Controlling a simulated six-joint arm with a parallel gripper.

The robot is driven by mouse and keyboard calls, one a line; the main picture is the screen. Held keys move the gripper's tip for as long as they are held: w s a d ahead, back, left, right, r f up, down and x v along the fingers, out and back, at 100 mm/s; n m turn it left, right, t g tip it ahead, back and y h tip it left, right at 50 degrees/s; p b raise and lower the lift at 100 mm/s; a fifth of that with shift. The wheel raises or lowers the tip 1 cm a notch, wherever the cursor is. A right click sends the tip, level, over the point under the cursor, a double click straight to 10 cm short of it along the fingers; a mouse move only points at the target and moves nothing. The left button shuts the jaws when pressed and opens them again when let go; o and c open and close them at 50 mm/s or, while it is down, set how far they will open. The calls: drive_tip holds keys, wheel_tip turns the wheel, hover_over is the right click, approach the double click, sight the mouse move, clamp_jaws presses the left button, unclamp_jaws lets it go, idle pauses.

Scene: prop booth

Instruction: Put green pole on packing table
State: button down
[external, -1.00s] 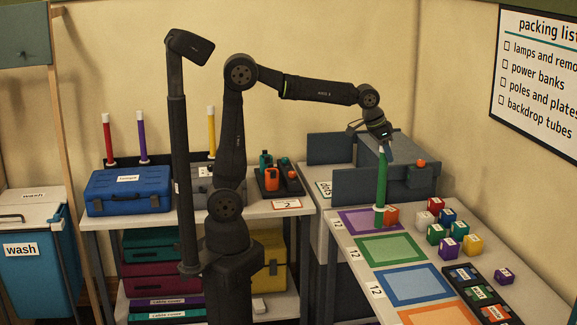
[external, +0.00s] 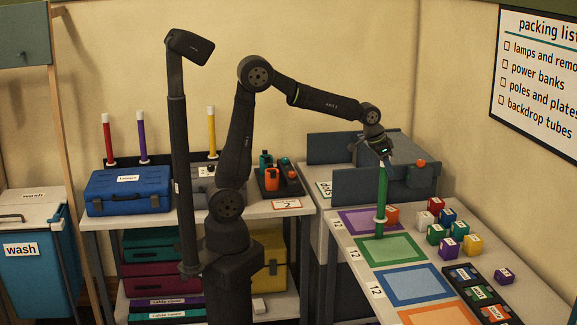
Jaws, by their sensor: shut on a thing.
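The pole's lower end shows over the upper edge of the green-framed mat (external: 390,250), close to the purple-framed mat (external: 357,222). I cannot tell whether its bottom touches the table.
Several coloured cubes (external: 447,247) and a black tray (external: 480,290) are to the right. A grey machine (external: 396,160) stands behind. Red (external: 107,140), purple (external: 142,138) and yellow (external: 211,133) poles stand on the left shelf.

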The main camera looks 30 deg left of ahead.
drive_tip(key=c, duration=1)
unclamp_jaws()
drive_tip(key=shift+f, duration=0.1)
drive_tip(key=v, duration=1.2)
drive_tip(key=x, duration=1.2)
wheel_tip(320, 180, up, 3)
drive_tip(key=shift+f, duration=0.2)
drive_tip(key=shift+r, duration=0.8)
